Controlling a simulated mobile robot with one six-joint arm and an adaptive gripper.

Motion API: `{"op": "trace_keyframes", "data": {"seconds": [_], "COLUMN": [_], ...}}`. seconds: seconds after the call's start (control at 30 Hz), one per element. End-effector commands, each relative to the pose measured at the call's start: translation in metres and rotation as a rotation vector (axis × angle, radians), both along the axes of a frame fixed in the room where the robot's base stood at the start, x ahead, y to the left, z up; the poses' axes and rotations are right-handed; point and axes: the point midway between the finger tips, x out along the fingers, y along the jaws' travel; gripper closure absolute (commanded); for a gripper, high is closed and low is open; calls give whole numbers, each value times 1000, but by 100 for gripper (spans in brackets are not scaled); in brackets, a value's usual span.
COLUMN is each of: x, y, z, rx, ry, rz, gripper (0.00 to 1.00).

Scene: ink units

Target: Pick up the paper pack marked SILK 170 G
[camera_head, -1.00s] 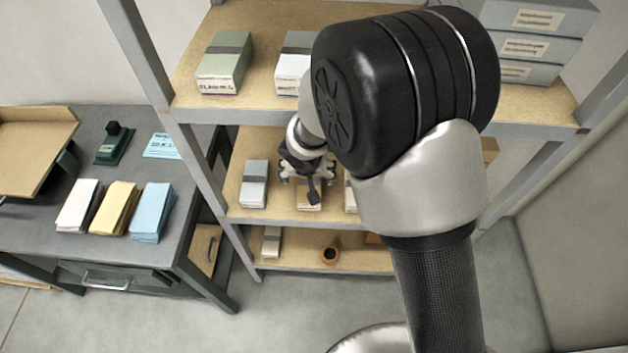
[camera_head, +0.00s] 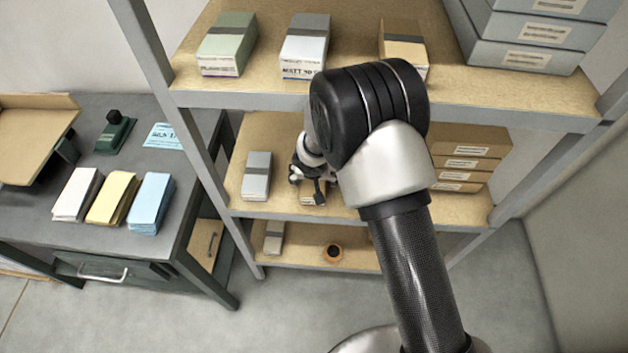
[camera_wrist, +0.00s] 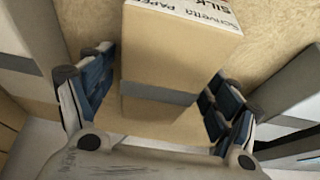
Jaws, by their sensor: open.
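A tan paper pack with a grey band (camera_wrist: 178,62) fills the middle of the wrist view. Its white end label shows "PAPER" and "SILK"; the weight is not readable. My gripper (camera_wrist: 160,88) is open, with one blue-padded finger on each side of the pack. I cannot tell whether the fingers touch it. The pack rests on a wooden shelf. In the head view my gripper (camera_head: 314,178) is at the middle shelf, over the pack, and mostly hides it.
A grey-white pack (camera_head: 257,177) stands left of the gripper on the middle shelf. Tan boxes (camera_head: 468,163) are stacked at right. The upper shelf edge (camera_head: 250,102) runs above my gripper.

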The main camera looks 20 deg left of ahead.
Motion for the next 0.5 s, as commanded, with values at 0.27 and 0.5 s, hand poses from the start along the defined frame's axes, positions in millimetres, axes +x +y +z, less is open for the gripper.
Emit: {"op": "trace_keyframes", "data": {"seconds": [0.27,0.5], "x": [0,0], "y": [0,0], "z": [0,0], "rx": [0,0], "ry": [0,0], "rz": [-1,-1], "gripper": [22,38]}}
